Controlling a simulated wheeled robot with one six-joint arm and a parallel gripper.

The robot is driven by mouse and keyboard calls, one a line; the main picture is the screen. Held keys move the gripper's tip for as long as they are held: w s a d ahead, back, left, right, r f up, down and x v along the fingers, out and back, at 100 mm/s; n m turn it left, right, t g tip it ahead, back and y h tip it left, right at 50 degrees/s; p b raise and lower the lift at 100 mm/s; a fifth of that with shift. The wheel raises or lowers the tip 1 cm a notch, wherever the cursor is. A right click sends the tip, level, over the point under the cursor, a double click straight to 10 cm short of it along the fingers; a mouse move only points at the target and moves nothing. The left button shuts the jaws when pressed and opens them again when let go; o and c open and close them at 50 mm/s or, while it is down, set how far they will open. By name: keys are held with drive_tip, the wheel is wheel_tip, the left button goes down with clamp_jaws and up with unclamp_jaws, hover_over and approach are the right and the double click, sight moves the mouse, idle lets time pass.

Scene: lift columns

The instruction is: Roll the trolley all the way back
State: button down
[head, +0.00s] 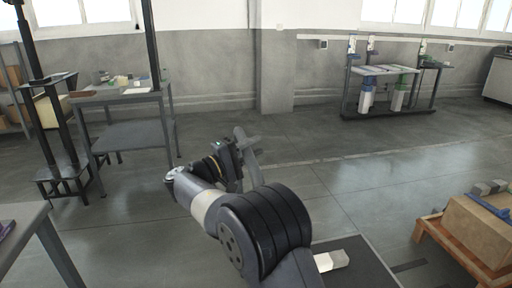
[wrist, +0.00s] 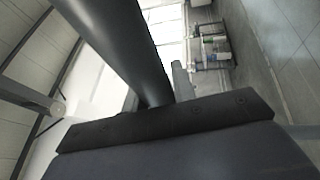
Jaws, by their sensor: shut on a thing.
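My gripper (head: 247,146) is in the middle of the head view, at the end of my arm above the floor. It is shut on a grey bar, but the wrist and fingers hide most of the grip. In the wrist view a thick dark round bar (wrist: 115,45) runs from the top left down to the dark gripper plate. I cannot tell whether this bar is part of the trolley. No trolley can be made out for certain. A dark low frame (head: 390,112) with blue and green lift columns stands at the back right, apart from my gripper.
A grey workbench (head: 125,97) with small items stands at the back left, beside a dark stand (head: 62,172). A table corner (head: 25,212) is at the lower left. A wooden pallet (head: 455,245) with a box (head: 480,230) is at the lower right. The middle floor is clear.

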drive_tip(key=shift+a+f, duration=0.1)
drive_tip(key=shift+a, duration=0.05)
drive_tip(key=c, duration=1.4)
unclamp_jaws()
drive_tip(key=shift+a, duration=0.15)
drive_tip(key=shift+o, duration=1.2)
drive_tip(key=p+v, duration=0.2)
drive_tip(key=v, duration=0.8)
drive_tip(key=shift+s+a, duration=0.25)
drive_tip(key=shift+s, duration=0.05)
drive_tip(key=b+x, duration=0.2)
drive_tip(key=x, duration=1)
drive_tip(key=shift+s+d, duration=0.15)
drive_tip(key=shift+d, duration=0.15)
